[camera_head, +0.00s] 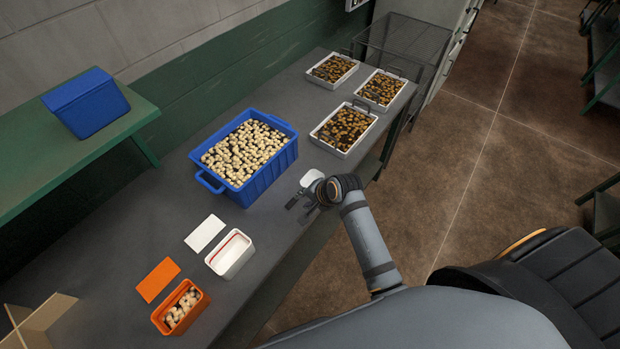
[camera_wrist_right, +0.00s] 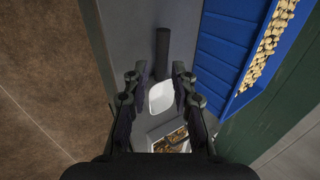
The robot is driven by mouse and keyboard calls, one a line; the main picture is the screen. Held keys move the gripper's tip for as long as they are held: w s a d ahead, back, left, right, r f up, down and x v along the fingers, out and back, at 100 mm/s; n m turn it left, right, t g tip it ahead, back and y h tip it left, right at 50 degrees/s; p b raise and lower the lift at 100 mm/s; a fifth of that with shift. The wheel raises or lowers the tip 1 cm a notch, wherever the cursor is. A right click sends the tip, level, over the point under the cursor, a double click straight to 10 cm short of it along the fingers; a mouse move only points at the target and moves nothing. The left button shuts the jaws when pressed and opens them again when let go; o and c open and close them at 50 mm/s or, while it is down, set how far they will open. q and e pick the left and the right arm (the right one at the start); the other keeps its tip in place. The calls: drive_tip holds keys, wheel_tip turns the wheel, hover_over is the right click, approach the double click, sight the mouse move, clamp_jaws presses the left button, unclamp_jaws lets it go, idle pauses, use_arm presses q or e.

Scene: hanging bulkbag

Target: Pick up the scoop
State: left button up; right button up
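The scoop has a white bowl (camera_head: 311,178) and a dark handle. It is at the front edge of the grey table, beside the blue bin. In the right wrist view its handle (camera_wrist_right: 162,48) points up the picture and its bowl (camera_wrist_right: 161,98) shows between my right fingers. My right gripper (camera_head: 298,210) is at the scoop, with its fingers (camera_wrist_right: 157,76) spread on either side and a gap to the scoop on each side. In the head view the gripper hides the handle. My left gripper is not in view.
The blue bin (camera_head: 205,178) full of pale pieces stands behind the scoop. White trays (camera_head: 341,150) of brown pieces stand farther right. A white box (camera_head: 230,254), an orange box (camera_head: 181,306) and their loose lids are to the left. A green shelf (camera_head: 70,150) holds a blue box (camera_head: 86,103).

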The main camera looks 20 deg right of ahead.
sight(294, 201)
drive_tip(key=x, duration=0.5)
drive_tip(key=shift+w+a+r+p, duration=0.1)
drive_tip(key=shift+w+a+p, duration=0.05)
drive_tip(key=shift+w+p, duration=0.15)
drive_tip(key=shift+w+a+f+p, duration=0.1)
drive_tip(key=shift+f+p, duration=0.2)
drive_tip(key=x, duration=0.3)
drive_tip(key=shift+w+f+p, duration=0.15)
drive_tip(key=shift+f+p, duration=0.1)
drive_tip(key=shift+p, duration=0.1)
drive_tip(key=shift+w+f, duration=0.25)
drive_tip(key=shift+f, duration=0.15)
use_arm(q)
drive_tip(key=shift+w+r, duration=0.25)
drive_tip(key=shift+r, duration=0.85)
use_arm(e)
drive_tip(key=shift+s, duration=0.1)
clamp_jaws()
